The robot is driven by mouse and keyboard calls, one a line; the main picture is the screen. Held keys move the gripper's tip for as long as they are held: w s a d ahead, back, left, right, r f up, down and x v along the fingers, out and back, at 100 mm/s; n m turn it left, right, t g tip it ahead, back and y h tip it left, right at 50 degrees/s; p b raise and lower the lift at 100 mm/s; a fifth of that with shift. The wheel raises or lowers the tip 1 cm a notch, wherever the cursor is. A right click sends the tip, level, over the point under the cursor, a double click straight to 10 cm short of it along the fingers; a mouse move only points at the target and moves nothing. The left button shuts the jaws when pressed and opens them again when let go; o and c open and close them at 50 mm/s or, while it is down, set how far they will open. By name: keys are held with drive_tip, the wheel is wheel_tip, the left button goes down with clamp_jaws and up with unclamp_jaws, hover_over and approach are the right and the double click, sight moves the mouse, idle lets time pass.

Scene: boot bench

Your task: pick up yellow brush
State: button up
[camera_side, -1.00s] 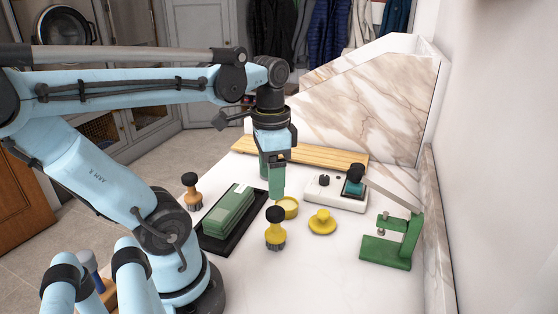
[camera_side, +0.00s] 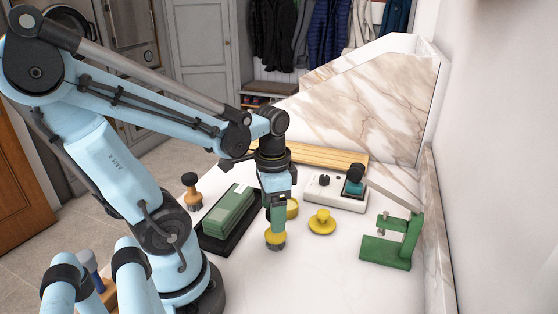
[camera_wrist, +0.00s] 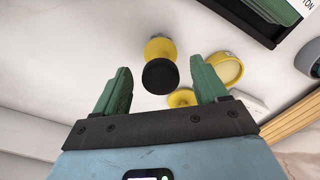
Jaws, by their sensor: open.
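The yellow brush (camera_side: 275,240) stands upright on the white bench top. In the side view its black knob is hidden by my gripper (camera_side: 278,220), which points down over it. In the wrist view the brush's yellow body (camera_wrist: 161,48) and round black knob (camera_wrist: 160,76) show in the gap between the two green fingers of my gripper (camera_wrist: 159,66). The fingers are apart, one on each side of the knob, with visible space beside it. The gripper is open and holds nothing. Whether the fingertips are level with the knob, I cannot tell.
A green block lies on a black tray (camera_side: 247,229) to the left. A white device (camera_side: 336,194) and green stand (camera_side: 392,242) are farther right. The front bench is clear.

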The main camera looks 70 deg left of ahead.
drive_tip(key=shift+f, duration=1.65)
drive_tip(key=shift+c, duration=0.4)
drive_tip(key=c, duration=1)
